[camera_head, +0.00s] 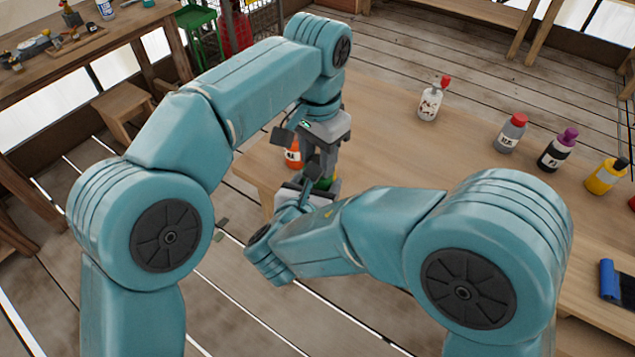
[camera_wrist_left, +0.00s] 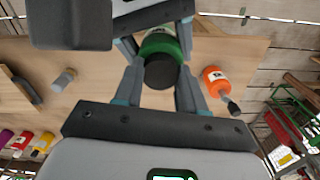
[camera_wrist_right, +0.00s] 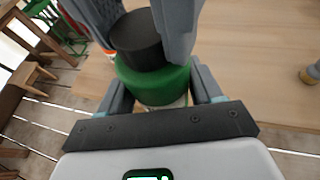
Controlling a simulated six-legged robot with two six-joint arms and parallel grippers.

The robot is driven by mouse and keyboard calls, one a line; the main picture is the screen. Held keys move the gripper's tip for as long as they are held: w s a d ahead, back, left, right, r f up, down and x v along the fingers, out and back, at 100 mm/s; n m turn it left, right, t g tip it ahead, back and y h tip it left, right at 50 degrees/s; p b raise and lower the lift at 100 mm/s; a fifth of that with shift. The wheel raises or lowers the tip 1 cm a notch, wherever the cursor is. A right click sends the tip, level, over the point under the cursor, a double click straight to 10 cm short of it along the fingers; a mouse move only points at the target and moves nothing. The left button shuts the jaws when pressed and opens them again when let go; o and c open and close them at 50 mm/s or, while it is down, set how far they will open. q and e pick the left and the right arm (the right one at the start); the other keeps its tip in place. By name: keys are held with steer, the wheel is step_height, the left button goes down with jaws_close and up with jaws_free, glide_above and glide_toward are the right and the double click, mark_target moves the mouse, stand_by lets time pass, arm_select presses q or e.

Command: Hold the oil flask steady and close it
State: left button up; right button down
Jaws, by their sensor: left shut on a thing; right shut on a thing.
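The oil flask is green with a black cap; its green body (camera_wrist_right: 152,82) shows in the right wrist view, and a sliver of it (camera_head: 324,184) shows in the head view between my grippers. The black cap (camera_wrist_right: 137,38) sits at the top of the flask; I cannot tell how firmly it is seated. It also shows in the left wrist view (camera_wrist_left: 160,72). My left gripper (camera_head: 326,168) comes down from above and is shut on the cap. My right gripper (camera_wrist_right: 157,88) is shut around the green body from the side. My arms hide most of the flask in the head view.
An orange bottle (camera_head: 292,154) stands close beside the grippers on the wooden table (camera_head: 385,145). A white bottle with a red top (camera_head: 430,104), a grey bottle (camera_head: 511,134), a dark purple-capped bottle (camera_head: 556,152) and a yellow bottle (camera_head: 604,178) stand farther right. The table middle is clear.

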arm_select(q)
steer(key=m, duration=0.5)
steer(key=shift+m, duration=0.3)
steer(key=o, duration=1.2)
steer(key=shift+c, duration=0.2)
steer(key=shift+r, duration=0.1)
steer(key=shift+r, duration=2.15)
steer(key=shift+c, duration=0.4)
